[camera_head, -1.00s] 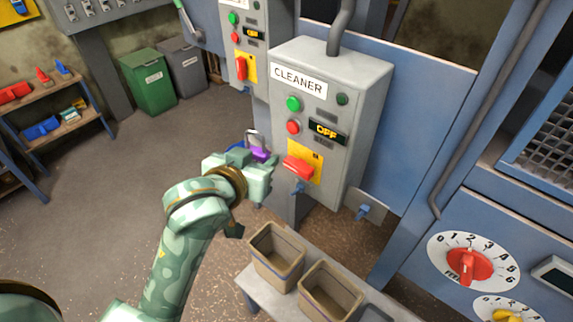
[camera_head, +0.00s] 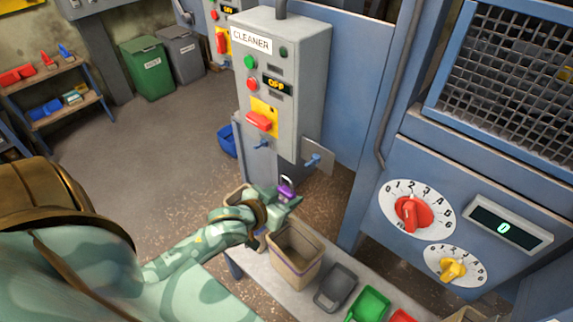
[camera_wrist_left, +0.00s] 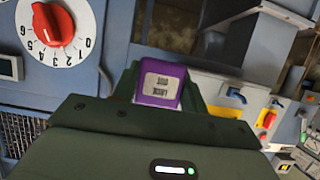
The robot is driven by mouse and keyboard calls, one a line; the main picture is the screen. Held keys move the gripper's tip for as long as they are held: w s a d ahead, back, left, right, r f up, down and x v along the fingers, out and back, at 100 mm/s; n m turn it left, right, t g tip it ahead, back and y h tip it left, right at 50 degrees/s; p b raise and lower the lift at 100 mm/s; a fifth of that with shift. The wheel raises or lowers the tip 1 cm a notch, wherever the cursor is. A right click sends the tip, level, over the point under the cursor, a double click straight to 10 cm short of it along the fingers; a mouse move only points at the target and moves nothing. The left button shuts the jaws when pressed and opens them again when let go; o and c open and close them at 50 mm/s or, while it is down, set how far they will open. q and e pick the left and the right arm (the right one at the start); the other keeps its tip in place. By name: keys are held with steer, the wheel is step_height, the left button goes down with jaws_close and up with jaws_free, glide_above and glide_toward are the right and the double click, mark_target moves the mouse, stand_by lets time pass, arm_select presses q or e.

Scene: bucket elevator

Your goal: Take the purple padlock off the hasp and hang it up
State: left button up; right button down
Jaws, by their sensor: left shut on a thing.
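The purple padlock (camera_head: 286,190) is in my left gripper (camera_head: 284,200), which is shut on it. Its shackle points up and is free of any peg. In the left wrist view the padlock (camera_wrist_left: 160,84) shows its label between the fingers. A blue peg (camera_head: 312,160) sticks out of a grey plate (camera_head: 319,152) above and right of the gripper, apart from the padlock. Another blue peg (camera_head: 262,144) is under the red switch handle (camera_head: 260,121) of the CLEANER box (camera_head: 284,85); nothing hangs on it. My right gripper is not in view.
Below the gripper a low bench (camera_head: 293,295) carries a tan bin (camera_head: 295,256), a dark grey scoop (camera_head: 335,287) and a green scoop (camera_head: 369,303). A blue panel with dials (camera_head: 411,213) stands at right.

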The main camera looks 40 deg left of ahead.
arm_select(q)
steer(key=shift+w+a, duration=0.1)
steer(key=shift+w, duration=0.3)
steer(key=shift+w+b, duration=0.3)
steer(key=shift+b, duration=0.05)
steer(key=shift+w+d+b, duration=0.2)
steer(key=shift+w+b, duration=0.1)
steer(key=shift+w, duration=0.3)
steer(key=w+b, duration=0.1)
steer(key=w, duration=0.2)
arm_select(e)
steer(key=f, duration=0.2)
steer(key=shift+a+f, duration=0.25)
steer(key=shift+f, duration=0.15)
arm_select(q)
steer(key=shift+r, duration=0.15)
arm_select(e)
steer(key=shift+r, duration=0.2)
